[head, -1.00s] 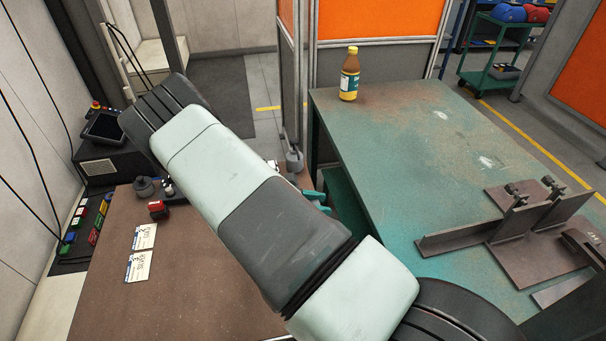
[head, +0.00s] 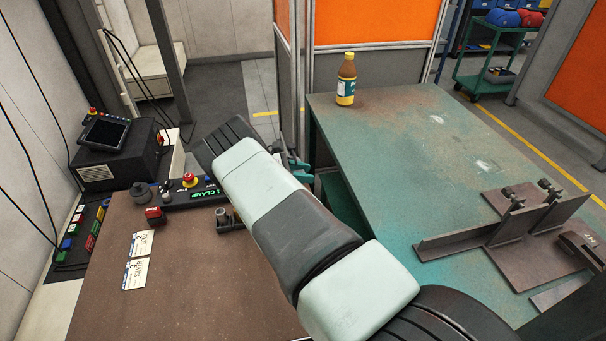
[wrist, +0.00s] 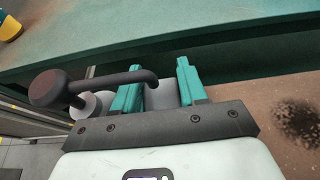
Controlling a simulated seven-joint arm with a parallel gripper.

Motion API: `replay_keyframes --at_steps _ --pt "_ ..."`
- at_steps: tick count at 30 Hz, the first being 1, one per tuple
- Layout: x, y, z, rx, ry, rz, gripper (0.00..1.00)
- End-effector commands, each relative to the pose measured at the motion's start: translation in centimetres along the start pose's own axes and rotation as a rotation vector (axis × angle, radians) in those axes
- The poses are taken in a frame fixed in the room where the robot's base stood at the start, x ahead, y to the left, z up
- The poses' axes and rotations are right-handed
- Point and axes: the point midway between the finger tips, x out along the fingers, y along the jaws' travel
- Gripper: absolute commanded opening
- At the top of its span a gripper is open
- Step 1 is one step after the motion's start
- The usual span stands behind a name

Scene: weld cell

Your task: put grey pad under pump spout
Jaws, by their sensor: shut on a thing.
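My gripper (wrist: 160,68) has two teal fingers, closed on the grey pad (wrist: 163,95), of which a light grey face shows between them in the wrist view. The pump (wrist: 95,103) stands left of the fingers, with a dark round head. Its dark spout (wrist: 125,78) runs right across the left finger, and its bent tip appears over the pad. I cannot tell the gap between tip and pad. In the head view my gripper (head: 293,168) is small and partly hidden behind my arm; the pad cannot be made out there.

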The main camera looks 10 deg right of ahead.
Motion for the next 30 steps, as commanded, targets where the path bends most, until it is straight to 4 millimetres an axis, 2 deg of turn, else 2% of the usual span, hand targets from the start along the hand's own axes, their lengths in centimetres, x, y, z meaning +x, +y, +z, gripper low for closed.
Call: replay_keyframes --at_steps 25,26,27,30 --pt "0.7 0.0 -1.6 0.000 0.000 0.000 0.13" --pt "0.7 0.0 -1.6 0.000 0.000 0.000 0.45" --pt "0.7 0.0 -1.6 0.000 0.000 0.000 0.51" --pt "0.7 0.0 -1.6 0.000 0.000 0.000 0.52"
